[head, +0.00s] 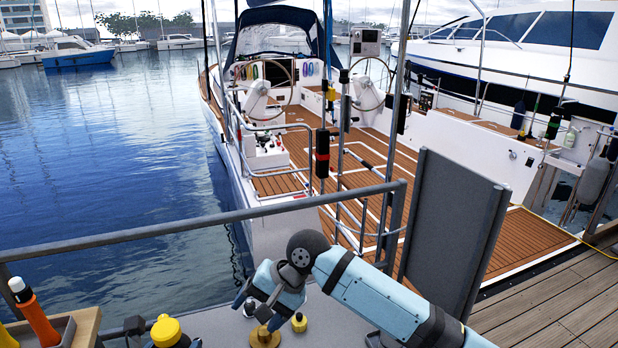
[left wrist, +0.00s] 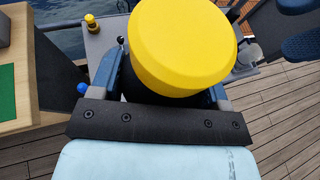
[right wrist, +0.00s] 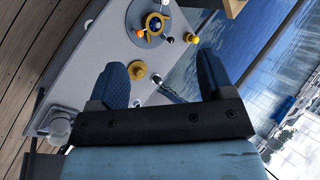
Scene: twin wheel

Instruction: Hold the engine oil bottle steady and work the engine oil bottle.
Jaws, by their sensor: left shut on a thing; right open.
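The engine oil bottle, with a broad yellow cap (head: 166,330) and dark body, stands at the bottom edge of the head view. The cap (left wrist: 186,45) fills the upper middle of the left wrist view and hides most of the body. My left gripper (left wrist: 163,88) is shut on the bottle, one finger on each side below the cap. My right gripper (head: 262,290) is to the right of the bottle, over the grey surface. It is open and empty in the right wrist view (right wrist: 163,80), with its fingers wide apart.
A brass-yellow round fitting (head: 264,338) and a yellow knob (head: 299,322) are close to my right gripper. A small wheel with coloured knobs (right wrist: 155,28) is on the grey surface. A wooden tray (head: 82,328) and orange bottle (head: 35,318) are at left. A grey rail (head: 200,229) crosses behind.

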